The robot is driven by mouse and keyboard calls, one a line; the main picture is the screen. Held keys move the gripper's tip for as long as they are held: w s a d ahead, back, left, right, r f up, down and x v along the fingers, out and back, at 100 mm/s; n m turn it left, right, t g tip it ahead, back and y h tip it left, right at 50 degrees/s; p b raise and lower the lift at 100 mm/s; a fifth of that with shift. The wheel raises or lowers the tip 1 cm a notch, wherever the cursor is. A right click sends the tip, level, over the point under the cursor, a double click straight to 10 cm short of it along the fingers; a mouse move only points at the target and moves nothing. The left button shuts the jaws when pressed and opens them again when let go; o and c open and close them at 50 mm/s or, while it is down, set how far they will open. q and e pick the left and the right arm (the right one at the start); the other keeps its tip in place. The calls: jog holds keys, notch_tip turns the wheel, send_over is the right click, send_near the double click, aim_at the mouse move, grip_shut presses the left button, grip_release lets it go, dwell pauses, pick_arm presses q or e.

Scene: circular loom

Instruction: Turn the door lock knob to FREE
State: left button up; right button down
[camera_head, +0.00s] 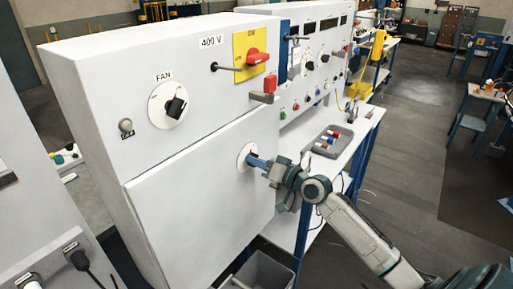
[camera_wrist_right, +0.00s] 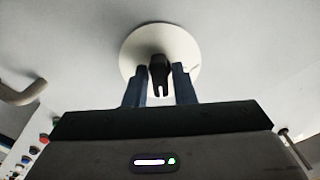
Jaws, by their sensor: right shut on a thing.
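The door lock knob (camera_wrist_right: 160,73) is a black handle on a round white disc (camera_wrist_right: 187,48) on the grey cabinet door. In the head view its white disc (camera_head: 244,151) sits near the door's right edge, and my gripper hides the knob. My right gripper (camera_head: 257,162) reaches the disc from the right. In the right wrist view its blue fingers (camera_wrist_right: 161,70) stand on both sides of the black knob, shut on it. The knob's handle points roughly up and down in that view. No FREE marking is readable. My left gripper is not in view.
Above the door are a FAN knob (camera_head: 168,105) and a red switch on a yellow plate (camera_head: 250,50). A grey tray (camera_head: 332,141) lies on the bench at right. A grey bin (camera_head: 262,272) stands below.

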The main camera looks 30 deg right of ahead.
jog(key=shift+m, duration=0.7)
jog(key=c, duration=1.4)
grip_release()
jog(key=v, duration=0.7)
jog(key=shift+p, duration=0.3)
